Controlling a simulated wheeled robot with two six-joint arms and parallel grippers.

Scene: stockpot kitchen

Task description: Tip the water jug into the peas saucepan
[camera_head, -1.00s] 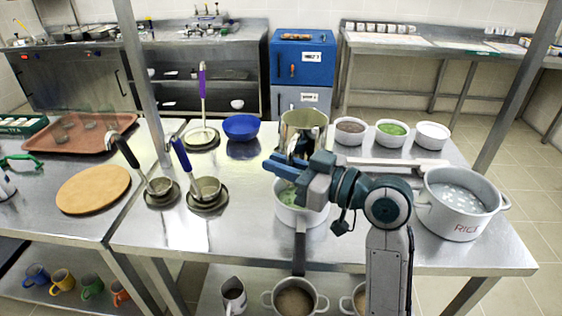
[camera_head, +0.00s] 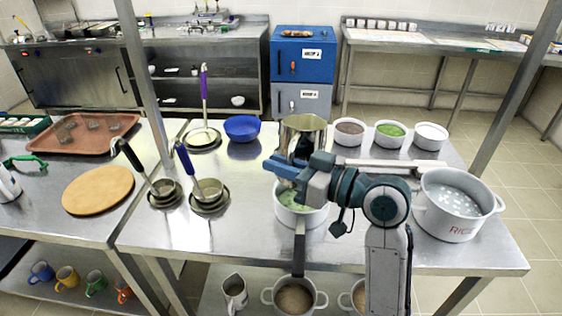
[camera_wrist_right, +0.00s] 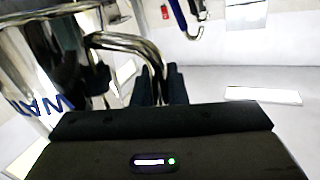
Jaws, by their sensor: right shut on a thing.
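The shiny metal water jug (camera_head: 303,140) is held up just behind and above the peas saucepan (camera_head: 296,220) in the head view. It looks near upright there, with its open top visible; any small tilt is hard to tell. In the wrist view the jug (camera_wrist_right: 40,60) fills the left side, showing part of blue lettering. My right gripper (camera_head: 284,170) is shut on the jug's handle (camera_wrist_right: 150,50). The white saucepan stands on the table with green peas inside, its handle towards me; my gripper partly covers it. My left gripper is not in view.
A white pot marked RICE (camera_head: 456,215) stands at the right. Bowls (camera_head: 390,133) line the table's back, beside a blue bowl (camera_head: 242,128). Ladles rest in small dishes (camera_head: 208,205) at the left. Bare table lies between these and the saucepan.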

